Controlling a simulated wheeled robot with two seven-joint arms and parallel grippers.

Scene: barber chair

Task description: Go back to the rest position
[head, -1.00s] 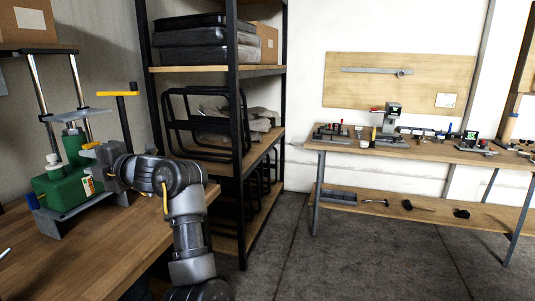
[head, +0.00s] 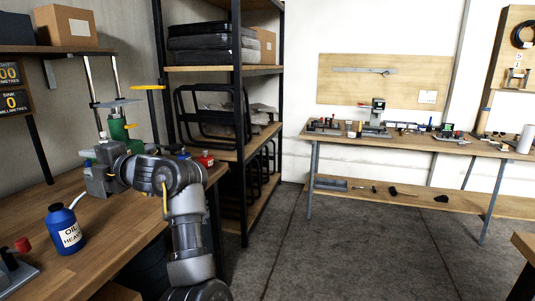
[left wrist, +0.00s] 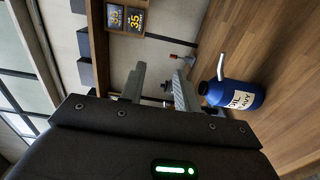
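My left gripper (head: 97,172) is at the end of my left arm, over the wooden workbench (head: 125,222). In the left wrist view the two fingers (left wrist: 157,82) stand apart with nothing between them. In the head view the fingers are small and partly hidden by the gripper's own body. A blue oil bottle (head: 64,229) with a pale spout stands on the bench nearer to me than the gripper; it also shows in the left wrist view (left wrist: 238,95), to the right of the fingers, apart from them. My right gripper is not in view.
A dark metal shelf rack (head: 243,120) stands beside the bench. A second table (head: 400,145) is at the far wall. The grey floor between is clear.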

